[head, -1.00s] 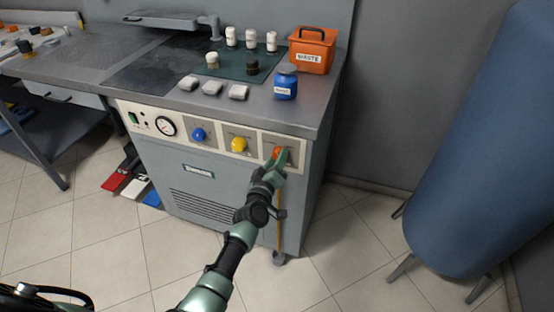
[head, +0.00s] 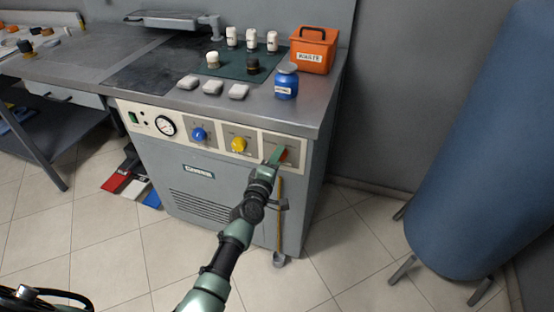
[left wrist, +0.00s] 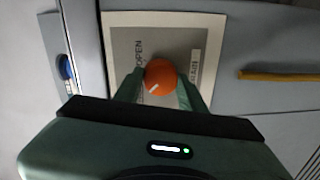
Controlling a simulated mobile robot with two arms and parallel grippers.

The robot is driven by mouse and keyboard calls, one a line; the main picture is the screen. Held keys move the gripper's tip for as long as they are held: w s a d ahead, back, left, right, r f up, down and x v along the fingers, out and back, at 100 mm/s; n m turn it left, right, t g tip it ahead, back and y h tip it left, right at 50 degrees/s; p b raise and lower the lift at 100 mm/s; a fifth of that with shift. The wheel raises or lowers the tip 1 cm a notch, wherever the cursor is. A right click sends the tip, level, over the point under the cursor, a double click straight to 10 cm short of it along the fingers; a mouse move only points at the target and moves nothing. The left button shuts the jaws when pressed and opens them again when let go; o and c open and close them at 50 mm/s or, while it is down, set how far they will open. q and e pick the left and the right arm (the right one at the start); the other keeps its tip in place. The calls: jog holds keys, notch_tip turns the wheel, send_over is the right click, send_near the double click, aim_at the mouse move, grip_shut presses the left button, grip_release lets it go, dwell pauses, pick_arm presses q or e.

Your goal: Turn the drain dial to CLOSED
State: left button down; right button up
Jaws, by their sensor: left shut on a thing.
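The orange drain dial (left wrist: 160,78) sits on a grey plate (left wrist: 204,42) in the left wrist view. "OPEN" is printed along the plate's left part, and a partly covered label is at the right. The dial's white mark is at its lower left in that view, on neither label. My left gripper (left wrist: 160,90) is shut on the dial, one finger on each side. In the head view the left gripper (head: 276,157) is at the right end of the front panel, and only a sliver of the orange dial (head: 284,155) shows. My right gripper is not in view.
A blue knob (head: 199,134) and a yellow knob (head: 238,144) are left of the dial on the panel. An orange waste box (head: 313,52) and a blue jar (head: 286,82) stand above on the counter. A yellow-handled tool (head: 279,225) hangs just below.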

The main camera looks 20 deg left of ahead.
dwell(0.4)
pick_arm(q)
jog(key=c, duration=0.8)
grip_release()
jog(key=shift+c, duration=0.2)
jog(key=s, duration=0.7)
jog(key=shift+s+a+r+p, duration=0.15)
jog(key=shift+s+r+p, duration=0.1)
jog(key=shift+s+p, duration=0.2)
